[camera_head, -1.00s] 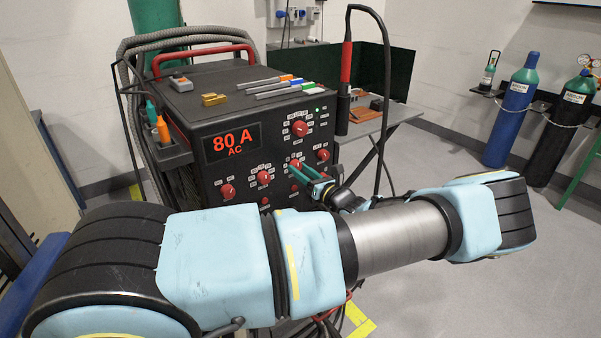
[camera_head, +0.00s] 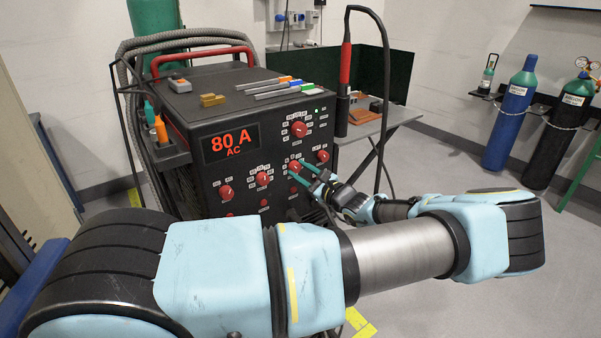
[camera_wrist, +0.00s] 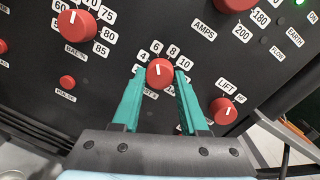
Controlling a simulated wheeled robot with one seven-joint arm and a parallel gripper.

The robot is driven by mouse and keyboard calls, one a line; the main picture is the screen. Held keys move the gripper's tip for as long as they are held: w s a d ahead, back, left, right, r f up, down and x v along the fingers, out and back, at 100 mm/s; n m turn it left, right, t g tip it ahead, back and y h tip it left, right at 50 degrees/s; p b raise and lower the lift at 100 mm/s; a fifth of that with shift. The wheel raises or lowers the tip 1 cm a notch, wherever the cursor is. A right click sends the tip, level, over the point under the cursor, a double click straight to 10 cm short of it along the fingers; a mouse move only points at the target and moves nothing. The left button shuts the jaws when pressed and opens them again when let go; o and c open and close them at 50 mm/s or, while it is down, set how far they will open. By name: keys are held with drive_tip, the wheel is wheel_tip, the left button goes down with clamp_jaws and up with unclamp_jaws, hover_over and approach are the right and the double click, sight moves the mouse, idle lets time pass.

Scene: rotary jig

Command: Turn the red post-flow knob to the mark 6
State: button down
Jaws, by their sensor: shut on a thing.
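A red knob (camera_wrist: 160,73) with a white pointer line sits on the black front panel, among the marks 4, 6, 8 and 10. The label under it is mostly hidden. The pointer looks roughly upward, near the marks 6 (camera_wrist: 157,47) and 8 (camera_wrist: 172,51); I cannot tell the exact setting. My gripper (camera_wrist: 159,76) has its two teal fingers on either side of the knob, shut on it. In the head view, the same knob (camera_head: 295,165) is at the panel's lower right, with my gripper (camera_head: 302,170) reaching it from the right.
Other red knobs are close by: the percent knob (camera_wrist: 76,23), the amps knob (camera_wrist: 234,3) and the lift knob (camera_wrist: 223,111). A small red pulse button (camera_wrist: 67,82) is at left. The welder (camera_head: 232,110) shows 80 A AC.

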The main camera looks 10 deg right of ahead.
drive_tip(key=shift+f, duration=0.15)
idle(0.3)
drive_tip(key=shift+c, duration=2.2)
unclamp_jaws()
drive_tip(key=b+v, duration=0.3)
drive_tip(key=v, duration=0.7)
drive_tip(key=shift+s+d, duration=0.15)
drive_tip(key=shift+s, duration=0.2)
